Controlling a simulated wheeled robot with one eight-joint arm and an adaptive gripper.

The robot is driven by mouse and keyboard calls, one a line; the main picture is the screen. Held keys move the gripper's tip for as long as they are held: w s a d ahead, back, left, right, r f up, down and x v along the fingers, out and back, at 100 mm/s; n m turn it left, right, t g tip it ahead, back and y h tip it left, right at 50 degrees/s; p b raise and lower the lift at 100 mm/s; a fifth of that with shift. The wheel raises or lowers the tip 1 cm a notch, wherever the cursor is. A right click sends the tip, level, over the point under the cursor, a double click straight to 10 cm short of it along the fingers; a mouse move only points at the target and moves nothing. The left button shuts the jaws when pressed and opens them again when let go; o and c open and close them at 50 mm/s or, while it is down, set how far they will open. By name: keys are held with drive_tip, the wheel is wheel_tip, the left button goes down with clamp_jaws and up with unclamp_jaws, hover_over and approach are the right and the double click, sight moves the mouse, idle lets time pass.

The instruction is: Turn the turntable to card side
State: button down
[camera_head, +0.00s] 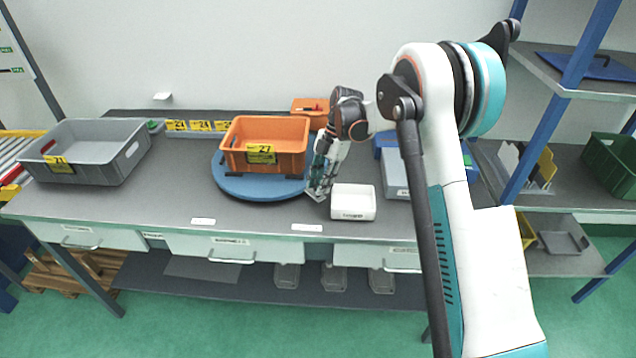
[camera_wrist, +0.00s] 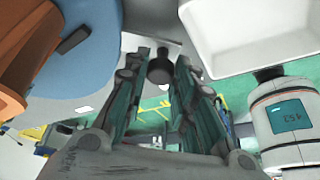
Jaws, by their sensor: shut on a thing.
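The turntable (camera_head: 228,186) is a round blue disc on the bench, and an orange crate (camera_head: 286,132) stands on it. The yellow card 27 (camera_head: 261,153) is on the crate's front face, turned toward me. My gripper (camera_head: 317,193) points down at the turntable's right edge. In the wrist view my gripper (camera_wrist: 160,66) is shut on a dark round knob (camera_wrist: 159,70) between its fingers. The blue disc (camera_wrist: 88,52) and the orange crate (camera_wrist: 22,50) show at the left there. How the knob joins the disc is hidden.
A white box (camera_head: 353,204) stands close to the right of my gripper. A grey crate (camera_head: 95,150) with card 21 is at the left. A smaller orange bin (camera_head: 309,107) and a grey-blue box (camera_head: 394,178) are behind and right. The front bench strip is mostly clear.

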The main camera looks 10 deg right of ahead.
drive_tip(key=shift+w+d, duration=0.15)
drive_tip(key=c, duration=1.3)
unclamp_jaws()
drive_tip(key=shift+d, duration=0.15)
drive_tip(key=shift+c, duration=0.2)
drive_tip(key=shift+r, duration=0.1)
drive_tip(key=v, duration=1.1)
drive_tip(key=shift+r, duration=0.4)
drive_tip(key=shift+w, duration=0.1)
